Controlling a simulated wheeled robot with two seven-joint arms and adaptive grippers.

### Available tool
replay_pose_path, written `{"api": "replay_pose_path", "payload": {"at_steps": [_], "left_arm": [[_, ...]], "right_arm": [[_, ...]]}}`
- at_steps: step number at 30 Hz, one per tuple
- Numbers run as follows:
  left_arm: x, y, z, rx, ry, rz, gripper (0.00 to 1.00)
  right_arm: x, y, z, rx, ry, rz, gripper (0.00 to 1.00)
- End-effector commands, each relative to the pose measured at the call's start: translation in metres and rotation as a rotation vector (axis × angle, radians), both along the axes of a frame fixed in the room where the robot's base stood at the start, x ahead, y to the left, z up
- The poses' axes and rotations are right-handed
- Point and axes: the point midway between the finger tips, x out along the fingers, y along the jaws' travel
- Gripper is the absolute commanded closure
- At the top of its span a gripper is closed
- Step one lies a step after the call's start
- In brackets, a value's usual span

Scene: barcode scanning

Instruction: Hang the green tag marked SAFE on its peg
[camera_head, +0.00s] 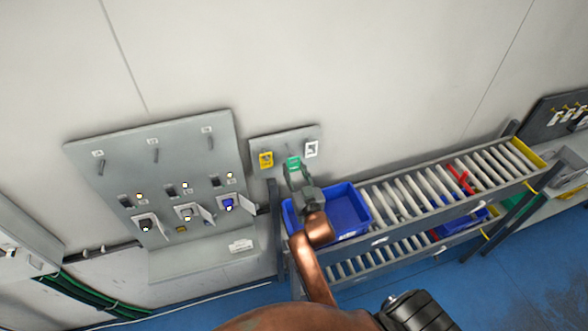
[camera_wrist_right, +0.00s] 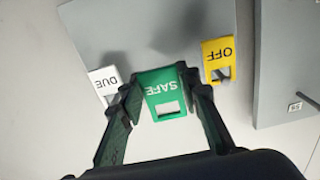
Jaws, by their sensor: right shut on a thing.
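The green SAFE tag (camera_head: 294,163) is at the small grey tag board (camera_head: 284,138) on the wall. My right gripper (camera_head: 297,171) is shut on it. In the right wrist view the SAFE tag (camera_wrist_right: 166,92) sits between the fingertips of my right gripper (camera_wrist_right: 158,84), its lettering upside down. I cannot tell whether it touches the board or a hook behind it. Three bare pegs, one of them the middle peg (camera_head: 155,153), stick out along the top of the large grey panel (camera_head: 120,180), with small labels above. My left gripper is not in view.
A yellow OFF tag (camera_wrist_right: 217,59) and a white DUE tag (camera_wrist_right: 104,84) hang on either side of the green one. A blue bin (camera_head: 347,211) on a roller rack (camera_head: 440,186) is below. Small opened covers (camera_head: 207,213) stick out from the large panel.

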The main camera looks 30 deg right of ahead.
Motion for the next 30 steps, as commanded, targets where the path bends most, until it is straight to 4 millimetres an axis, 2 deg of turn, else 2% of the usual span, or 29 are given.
{"api": "replay_pose_path", "payload": {"at_steps": [5, 24, 30], "left_arm": [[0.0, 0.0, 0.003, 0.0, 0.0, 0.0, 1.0], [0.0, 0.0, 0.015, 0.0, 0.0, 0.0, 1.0], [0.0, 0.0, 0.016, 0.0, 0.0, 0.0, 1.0]], "right_arm": [[-0.006, 0.002, 0.001, 0.0, 0.0, 0.0, 0.94], [-0.054, 0.014, -0.002, 0.006, 0.004, 0.0, 0.94], [-0.059, 0.017, -0.002, 0.006, 0.003, 0.002, 0.94]]}}
